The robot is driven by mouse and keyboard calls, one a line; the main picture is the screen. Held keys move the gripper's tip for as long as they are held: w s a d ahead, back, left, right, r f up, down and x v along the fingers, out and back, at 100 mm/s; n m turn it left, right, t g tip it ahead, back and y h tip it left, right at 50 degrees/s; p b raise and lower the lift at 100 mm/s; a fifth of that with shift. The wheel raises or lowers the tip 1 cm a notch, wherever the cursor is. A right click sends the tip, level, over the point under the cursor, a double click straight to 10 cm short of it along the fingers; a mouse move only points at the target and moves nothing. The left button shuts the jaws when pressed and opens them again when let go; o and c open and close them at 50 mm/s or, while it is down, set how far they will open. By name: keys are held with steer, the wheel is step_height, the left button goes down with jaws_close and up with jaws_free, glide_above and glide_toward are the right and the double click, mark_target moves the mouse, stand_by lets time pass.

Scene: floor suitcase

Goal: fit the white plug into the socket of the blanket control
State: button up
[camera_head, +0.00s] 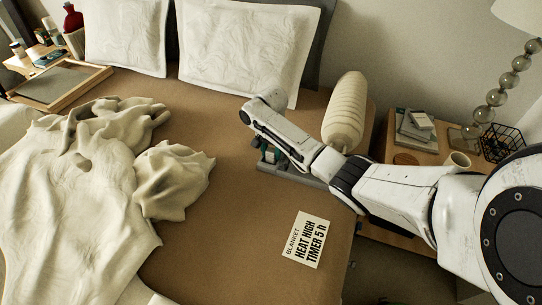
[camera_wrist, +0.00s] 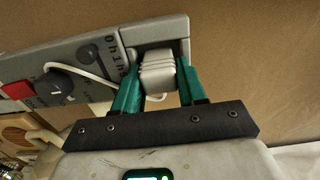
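The blanket control is a grey box (camera_wrist: 100,52) with a black knob (camera_wrist: 56,82) and a red switch (camera_wrist: 17,92) in the wrist view. In the head view the control (camera_head: 296,176) lies on the bed's right side, partly hidden by my arm. My gripper (camera_wrist: 158,66) has green fingers on both sides of the ribbed white plug (camera_wrist: 158,76) and looks shut on it. The plug's front end is at the recessed socket end of the control. I cannot tell how far it is inserted. A white cord runs from the plug area along the control.
A crumpled cream blanket (camera_head: 70,220) covers the left. A nightstand (camera_head: 400,125) with books, a mug and a lamp stands at right. A wooden tray (camera_head: 60,84) is at far left.

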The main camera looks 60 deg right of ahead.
mark_target(272, 150)
steer(key=c, duration=0.5)
steer(key=shift+r, duration=0.15)
steer(key=shift+r, duration=0.25)
steer(key=r, duration=0.1)
steer(key=r+p, duration=0.1)
steer(key=r, duration=0.1)
steer(key=shift+s+a, duration=0.15)
steer(key=shift+s, duration=0.05)
steer(key=shift+s+a+r+p, duration=0.65)
steer(key=shift+s+r+p, duration=0.4)
steer(key=shift+s+r, duration=0.8)
steer(key=shift+s+a+r+p, duration=0.6)
steer(key=shift+s+r+p, duration=0.55)
steer(key=shift+s, duration=1.35)
steer(key=shift+s+a+r+p, duration=0.65)
steer(key=shift+s+r+p, duration=0.3)
steer(key=shift+s+r, duration=0.95)
steer(key=shift+s+f, duration=0.2)
steer(key=shift+f, duration=0.1)
